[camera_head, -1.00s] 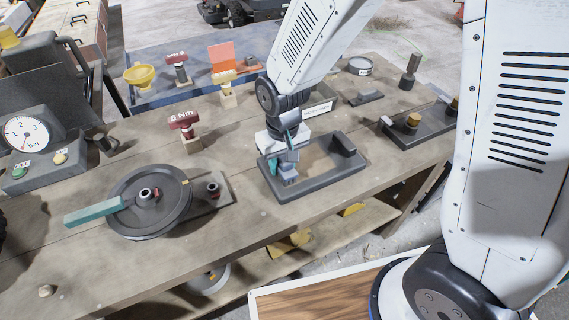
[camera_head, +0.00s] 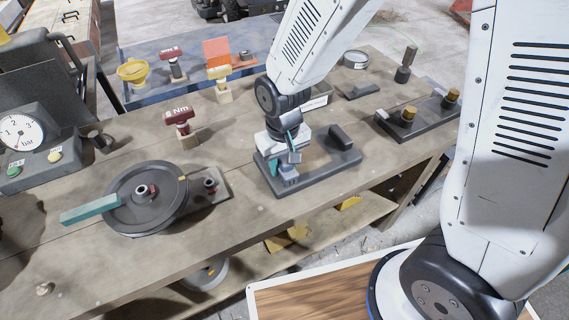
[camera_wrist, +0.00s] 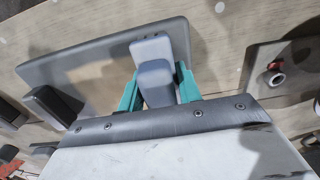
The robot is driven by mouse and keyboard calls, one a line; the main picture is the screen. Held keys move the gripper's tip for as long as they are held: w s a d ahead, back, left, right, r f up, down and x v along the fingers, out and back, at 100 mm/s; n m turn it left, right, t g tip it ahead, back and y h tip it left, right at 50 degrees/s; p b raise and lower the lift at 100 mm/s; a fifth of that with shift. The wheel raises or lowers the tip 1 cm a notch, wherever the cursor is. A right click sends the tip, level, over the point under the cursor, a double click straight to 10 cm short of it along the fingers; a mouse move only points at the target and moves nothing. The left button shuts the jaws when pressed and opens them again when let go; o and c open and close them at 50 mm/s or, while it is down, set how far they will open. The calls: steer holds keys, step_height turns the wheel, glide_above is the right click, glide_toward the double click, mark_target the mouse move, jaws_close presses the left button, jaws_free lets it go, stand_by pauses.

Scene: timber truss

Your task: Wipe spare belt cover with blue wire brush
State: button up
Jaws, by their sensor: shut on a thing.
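The spare belt cover is a dark, round-cornered plate (camera_head: 322,178) on the bench; it also fills the upper left of the wrist view (camera_wrist: 60,66). A dark raised block stands at its far right end. A dull tan patch shows on its middle. My gripper (camera_head: 288,166) is over its near left end, pointing down. In the wrist view, my teal fingers (camera_wrist: 157,88) are shut on a blue-grey block, seemingly the blue wire brush (camera_wrist: 154,76). The brush is over the cover's surface; its underside is hidden, so contact cannot be told.
A black pulley wheel (camera_head: 125,215) with a teal bar lies left of the cover. A red-topped torque tool (camera_head: 180,118) stands behind it. A dark holder with brass-coloured knobs (camera_head: 425,125) is at the right. A pressure gauge (camera_head: 20,132) is at the far left. Bench front is clear.

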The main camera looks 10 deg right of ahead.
mark_target(285, 158)
steer(key=shift+w+a, duration=0.25)
steer(key=shift+w, duration=0.75)
steer(key=shift+s+d+f, duration=0.1)
steer(key=shift+s+d, duration=0.1)
steer(key=shift+s, duration=0.6)
steer(key=shift+s+d, duration=0.2)
steer(key=shift+s, duration=0.55)
steer(key=shift+r, duration=3.05)
steer(key=shift+w, duration=0.1)
